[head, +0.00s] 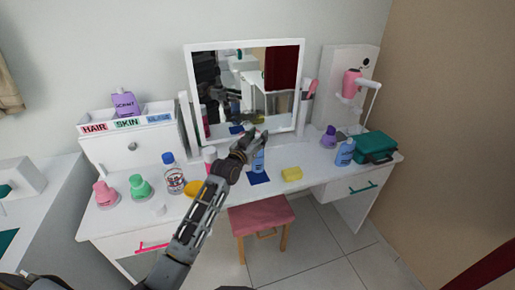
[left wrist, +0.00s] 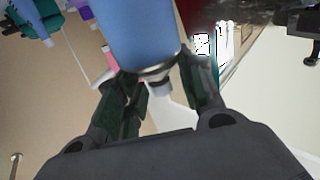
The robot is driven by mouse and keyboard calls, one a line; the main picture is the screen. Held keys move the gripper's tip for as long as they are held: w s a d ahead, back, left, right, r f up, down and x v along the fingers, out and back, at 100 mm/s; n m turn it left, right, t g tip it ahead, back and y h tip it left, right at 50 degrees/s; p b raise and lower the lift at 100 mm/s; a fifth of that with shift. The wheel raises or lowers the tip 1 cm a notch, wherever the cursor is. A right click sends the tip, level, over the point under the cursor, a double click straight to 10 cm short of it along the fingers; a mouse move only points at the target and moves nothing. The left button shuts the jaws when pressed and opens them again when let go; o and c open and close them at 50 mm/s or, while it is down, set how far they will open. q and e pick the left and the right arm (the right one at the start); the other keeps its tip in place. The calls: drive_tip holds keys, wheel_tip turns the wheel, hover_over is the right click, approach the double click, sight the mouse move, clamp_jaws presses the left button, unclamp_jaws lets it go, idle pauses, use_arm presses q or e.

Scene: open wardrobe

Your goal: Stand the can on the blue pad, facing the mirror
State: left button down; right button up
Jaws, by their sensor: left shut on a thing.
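The can (head: 258,163) is blue with a pale label and stands upright at the blue pad (head: 260,178) in front of the mirror (head: 240,88). My left gripper (head: 255,145) reaches over the table and is shut on the can near its top. In the left wrist view the blue can (left wrist: 137,28) lies between the fingers (left wrist: 155,80) and fills the upper middle. The gripper hides part of the can in the head view. I cannot tell if the can touches the pad. My right gripper is not in view.
A yellow round item (head: 194,188) and a clear blue-capped bottle (head: 173,177) are to the left. A blue bottle (head: 345,152), purple bottle (head: 329,137) and teal case (head: 375,147) stand to the right. A pink stool (head: 262,220) is in front.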

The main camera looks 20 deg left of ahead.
use_arm(q)
drive_tip(key=shift+f, duration=0.2)
drive_tip(key=shift+f, duration=1.85)
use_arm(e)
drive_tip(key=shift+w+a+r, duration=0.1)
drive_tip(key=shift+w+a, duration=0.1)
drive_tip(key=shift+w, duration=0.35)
use_arm(q)
drive_tip(key=shift+f, duration=0.15)
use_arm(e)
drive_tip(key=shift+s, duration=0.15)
use_arm(q)
drive_tip(key=c, duration=0.9)
unclamp_jaws()
